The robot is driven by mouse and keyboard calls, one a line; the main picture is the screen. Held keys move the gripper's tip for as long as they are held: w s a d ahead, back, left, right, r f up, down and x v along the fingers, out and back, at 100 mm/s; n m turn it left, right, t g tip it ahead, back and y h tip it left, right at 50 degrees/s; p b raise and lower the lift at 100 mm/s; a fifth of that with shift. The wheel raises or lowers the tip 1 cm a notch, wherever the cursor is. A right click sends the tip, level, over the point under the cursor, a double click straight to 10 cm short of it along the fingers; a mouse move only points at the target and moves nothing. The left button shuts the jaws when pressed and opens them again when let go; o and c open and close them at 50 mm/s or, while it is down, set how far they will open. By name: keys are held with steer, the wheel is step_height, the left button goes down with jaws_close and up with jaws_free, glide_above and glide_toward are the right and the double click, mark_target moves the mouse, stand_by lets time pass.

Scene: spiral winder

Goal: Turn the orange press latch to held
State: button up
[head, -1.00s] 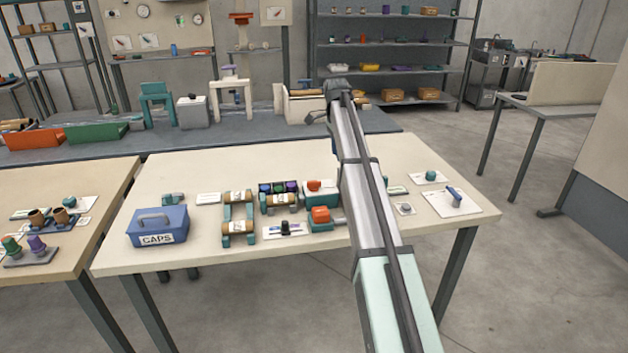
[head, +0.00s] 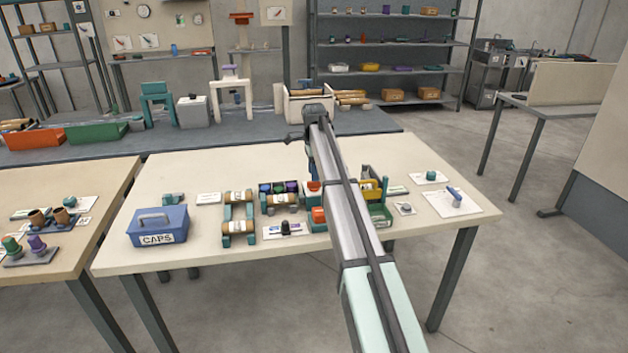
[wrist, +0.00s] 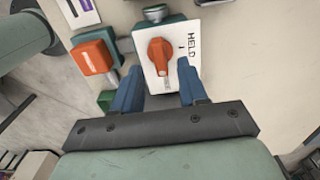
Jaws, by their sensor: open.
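The orange press latch (wrist: 160,55) sits on a white plate (wrist: 184,18) in the wrist view. Its narrow end points down the picture at a small, unreadable mark, while the word HELD is printed to its right. My gripper (wrist: 161,67) is open, with one blue finger on each side of the latch's lower end. Both fingers appear apart from the latch; their height above it is hard to tell. In the head view the latch (head: 314,186) is partly hidden by my arm, and the fingertips cannot be made out.
An orange-topped block (wrist: 92,57) on a teal base stands left of the plate in the wrist view.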

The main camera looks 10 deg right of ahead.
mark_target(314, 185)
steer(key=shift+f, duration=1.85)
jaws_close()
